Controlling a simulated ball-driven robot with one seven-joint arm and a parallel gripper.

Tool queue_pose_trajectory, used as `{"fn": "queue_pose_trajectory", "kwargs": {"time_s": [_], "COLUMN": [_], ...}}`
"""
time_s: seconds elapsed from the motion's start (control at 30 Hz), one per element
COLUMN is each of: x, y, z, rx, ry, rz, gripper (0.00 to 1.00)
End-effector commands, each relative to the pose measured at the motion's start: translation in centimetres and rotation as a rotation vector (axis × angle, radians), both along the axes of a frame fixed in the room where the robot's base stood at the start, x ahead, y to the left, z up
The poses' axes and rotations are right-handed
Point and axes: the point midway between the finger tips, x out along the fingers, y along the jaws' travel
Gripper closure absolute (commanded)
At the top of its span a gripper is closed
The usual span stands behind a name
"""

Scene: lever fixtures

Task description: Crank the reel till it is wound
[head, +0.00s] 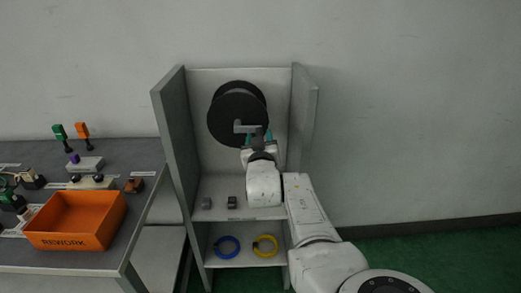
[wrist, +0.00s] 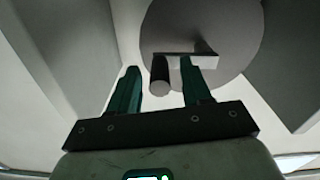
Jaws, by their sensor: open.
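The reel (head: 230,108) is a large black disc standing upright on the back panel of a grey cabinet. It also shows in the wrist view as a grey disc (wrist: 228,38). A light grey crank arm (head: 241,127) crosses its lower middle, and a dark cylindrical handle (wrist: 160,76) sticks out from the arm's left end. My gripper (head: 258,136) is open in front of the reel. In the wrist view its two green fingers (wrist: 158,82) stand apart, with the handle between them and neither clearly touching it. The right finger overlaps the crank arm.
The cabinet's side panels (head: 176,130) stand close on both sides. Two small grey blocks (head: 232,202) sit on its shelf, with a blue ring (head: 217,246) and a yellow ring (head: 255,246) below. At left, a bench holds an orange REWORK bin (head: 76,222) and small switches.

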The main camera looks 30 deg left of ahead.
Motion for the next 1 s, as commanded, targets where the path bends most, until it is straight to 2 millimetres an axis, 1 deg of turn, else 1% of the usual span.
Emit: {"fn": "queue_pose_trajectory", "kwargs": {"time_s": [0.03, 0.47, 1.0], "x": [-0.2, -1.9, -4.9], "y": [-0.1, -1.4, -3.5], "z": [0.7, 0.7, 0.6], "rx": [-0.001, -0.001, 0.000], "ry": [0.001, 0.002, 0.002], "rz": [0.000, 0.000, 0.001], "gripper": [0.52, 0.52, 0.52]}}
